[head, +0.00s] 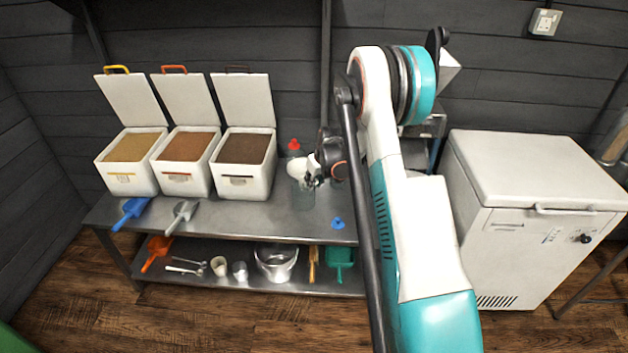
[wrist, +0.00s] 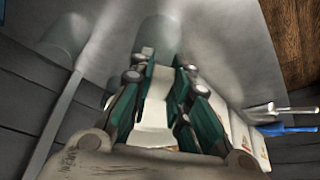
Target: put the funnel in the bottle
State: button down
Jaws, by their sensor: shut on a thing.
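My gripper (head: 312,178) is above the right part of the steel bench, shut on a white funnel (head: 299,165). In the wrist view my gripper's green fingers (wrist: 160,95) close on a pale part of the funnel (wrist: 154,118). A clear greenish bottle (head: 304,196) stands upright on the bench just below the gripper. A translucent greenish shape in the wrist view, likely this bottle (wrist: 158,32), lies beyond the fingertips. The funnel's lower end is hidden, and I cannot tell whether it touches the bottle.
A red-topped bottle (head: 294,147) stands behind the funnel. Three open grain bins (head: 243,187) stand to the left on the bench (head: 265,217). Blue (head: 130,210) and grey (head: 181,213) scoops lie at its front left. A small blue piece (head: 338,223) lies to the right.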

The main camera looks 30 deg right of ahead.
jog(key=shift+f, duration=0.1)
jog(key=c, duration=1.4)
grip_release()
jog(key=shift+c, duration=0.2)
jog(key=v, duration=1.2)
